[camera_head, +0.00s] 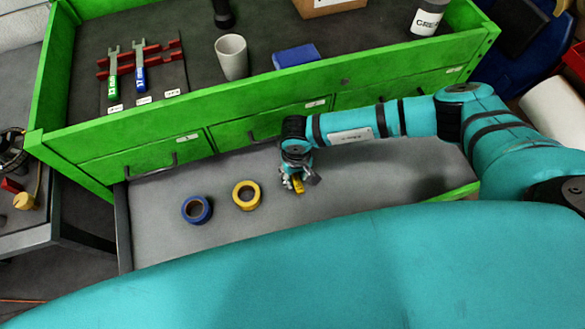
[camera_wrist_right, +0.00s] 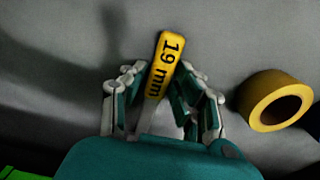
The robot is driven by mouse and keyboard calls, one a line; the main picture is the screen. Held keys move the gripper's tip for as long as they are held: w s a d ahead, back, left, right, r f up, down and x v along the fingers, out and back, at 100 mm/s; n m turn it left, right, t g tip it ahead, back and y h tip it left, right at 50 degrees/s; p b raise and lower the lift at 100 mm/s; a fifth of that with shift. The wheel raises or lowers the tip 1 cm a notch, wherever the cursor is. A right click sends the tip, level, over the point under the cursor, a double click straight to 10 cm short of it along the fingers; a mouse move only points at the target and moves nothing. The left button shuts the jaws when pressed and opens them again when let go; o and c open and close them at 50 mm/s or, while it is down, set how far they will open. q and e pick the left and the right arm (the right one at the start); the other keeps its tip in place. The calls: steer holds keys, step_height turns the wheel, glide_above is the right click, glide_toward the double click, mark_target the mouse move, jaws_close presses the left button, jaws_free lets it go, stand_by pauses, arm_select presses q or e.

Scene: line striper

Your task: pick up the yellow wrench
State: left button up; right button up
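The yellow wrench (camera_wrist_right: 166,62) is marked "19 mm" and lies between the fingers of my right gripper (camera_wrist_right: 160,95) in the right wrist view. Its lower part is hidden by the gripper. The fingers stand apart on both sides of the handle, with a gap visible at the left; I see no firm grip. In the head view, my right gripper (camera_head: 297,180) points down over the grey surface, with a small yellow end of the wrench (camera_head: 299,187) showing below it. My left gripper is not in view.
A yellow tape roll (camera_head: 235,196) and a blue tape roll (camera_head: 185,212) lie on the grey drawer surface (camera_head: 160,240) left of the gripper. The green bench (camera_head: 150,130) rises behind, holding green and blue wrenches (camera_head: 140,68), a cup (camera_head: 231,60) and a blue box (camera_head: 296,56).

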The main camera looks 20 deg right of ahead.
jaws_close()
